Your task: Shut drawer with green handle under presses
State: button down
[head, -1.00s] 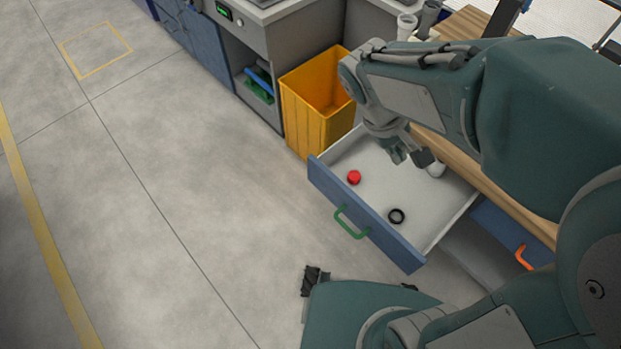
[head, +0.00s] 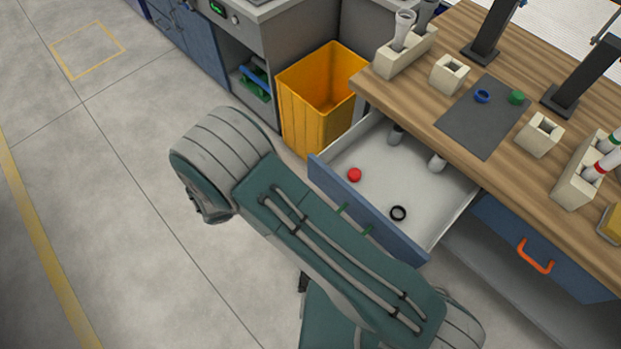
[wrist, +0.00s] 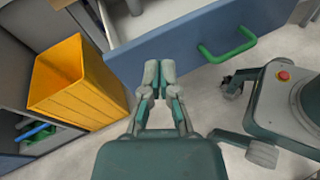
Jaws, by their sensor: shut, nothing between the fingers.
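The blue drawer (head: 327,178) under the workbench is pulled out in the head view. Its green handle is mostly hidden there behind my arm. In the wrist view the drawer front (wrist: 178,50) spans the upper part, with the green handle (wrist: 228,52) to the right of my gripper. My gripper (wrist: 158,68) is shut and empty, its fingertips close to the left part of the drawer front; I cannot tell if they touch.
A yellow bin (head: 316,103) stands left of the drawer. The wooden bench top (head: 455,75) carries black presses (head: 490,30) and beige holders (head: 541,135). An orange-handled drawer (head: 560,262) is shut to the right. The floor at left is clear.

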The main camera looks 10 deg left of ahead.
jog(key=s+a+f+n+t+y, duration=0.2)
jog(key=s+a+f+n+t, duration=0.3)
jog(key=f, duration=0.3)
jog(key=n+t, duration=0.1)
send_near(319, 176)
jog(key=x, duration=0.7)
jog(key=shift+w+d+f, duration=0.1)
jog(key=shift+w+d, duration=0.1)
jog(key=shift+w, duration=0.15)
jog(key=x, duration=2.7)
jog(key=shift+w+d, duration=0.4)
jog(key=shift+w, duration=0.1)
